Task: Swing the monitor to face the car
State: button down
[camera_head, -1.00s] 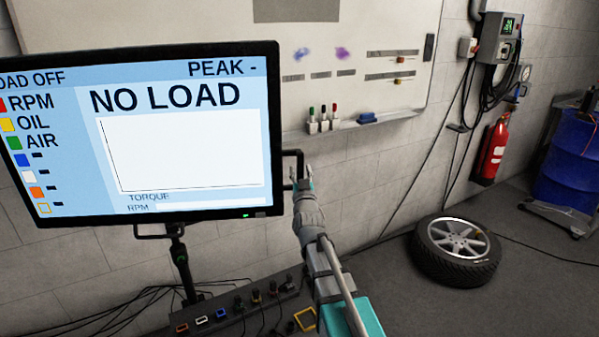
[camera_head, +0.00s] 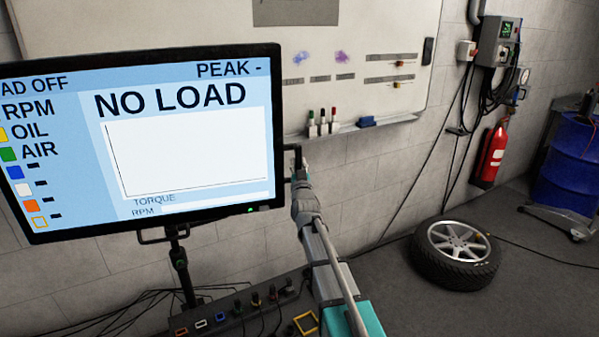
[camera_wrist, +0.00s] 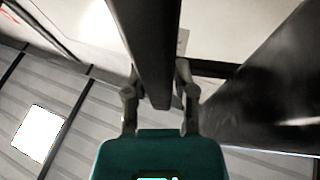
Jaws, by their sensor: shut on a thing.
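The monitor (camera_head: 180,155) fills the left of the head view on a black stand (camera_head: 180,265); its lit screen reads "NO LOAD". A dark handle (camera_head: 292,149) sticks out from its right edge. My gripper (camera_head: 301,172) is at this handle, shut on it. In the wrist view my gripper (camera_wrist: 158,100) has a finger on each side of a dark bar (camera_wrist: 150,45), the handle. The dark panel at the right of the wrist view (camera_wrist: 275,95) looks like the monitor. No car shows in either view.
A console with sockets and cables (camera_head: 240,312) stands below the monitor. A wheel (camera_head: 456,250) lies on the floor at right. A fire extinguisher (camera_head: 490,155) hangs on the wall, near a blue drum (camera_head: 567,160) on a cart. A whiteboard (camera_head: 370,40) is behind.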

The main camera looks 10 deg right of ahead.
jog(key=w, duration=1)
jog(key=shift+a, duration=0.35)
jog(key=shift+s, duration=0.1)
jog(key=shift+c, duration=2.4)
grip_release()
